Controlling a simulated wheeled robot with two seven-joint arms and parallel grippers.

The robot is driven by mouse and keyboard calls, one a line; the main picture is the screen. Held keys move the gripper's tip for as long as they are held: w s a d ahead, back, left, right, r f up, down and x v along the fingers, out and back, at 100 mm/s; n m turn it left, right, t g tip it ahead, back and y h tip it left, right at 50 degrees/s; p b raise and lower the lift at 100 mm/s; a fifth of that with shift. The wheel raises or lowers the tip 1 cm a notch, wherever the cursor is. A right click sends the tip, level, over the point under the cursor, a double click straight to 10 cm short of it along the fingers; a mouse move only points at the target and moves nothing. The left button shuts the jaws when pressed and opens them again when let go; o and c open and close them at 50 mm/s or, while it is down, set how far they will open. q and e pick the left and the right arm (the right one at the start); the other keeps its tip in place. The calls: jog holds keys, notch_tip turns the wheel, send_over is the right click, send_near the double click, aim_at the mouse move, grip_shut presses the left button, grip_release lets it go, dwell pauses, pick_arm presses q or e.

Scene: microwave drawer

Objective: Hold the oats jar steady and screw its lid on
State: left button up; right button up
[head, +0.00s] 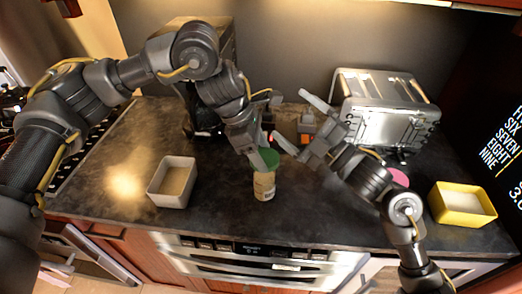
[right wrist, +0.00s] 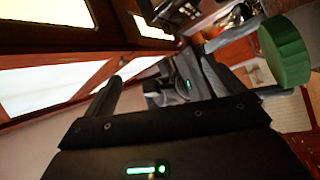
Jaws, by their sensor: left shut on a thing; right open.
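The oats jar (head: 264,187) stands upright on the dark counter near its front edge, with a beige body. The green lid (head: 269,157) is at the top of the jar; I cannot tell whether it is seated. The lid shows large at the right of the right wrist view (right wrist: 286,52). My right gripper (head: 290,116) is open and empty, tilted, above and to the right of the lid, with one finger close to the lid.
A whitish square bin (head: 172,183) stands left of the jar, and a yellow bin (head: 462,204) at far right. A silver toaster (head: 385,110) is at the back right. An orange item (head: 307,123) stands behind my right gripper. A pink round thing (head: 398,177) lies right. Counter is clear between whitish bin and jar.

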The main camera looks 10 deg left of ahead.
jog(key=w+a+r+n+g, duration=0.2)
jog(key=w+r+g, duration=0.15)
jog(key=r, duration=0.25)
jog(key=m+g+h, duration=0.5)
jog(key=m+g, duration=0.3)
jog(key=g, duration=0.1)
send_near(268, 185)
jog(key=w+f, duration=0.2)
jog(key=f, duration=0.1)
jog(key=shift+w+f, duration=0.2)
jog(key=shift+f, duration=0.15)
jog(key=shift+x, duration=5.1)
jog(key=shift+w, duration=0.1)
jog(key=c, duration=1.1)
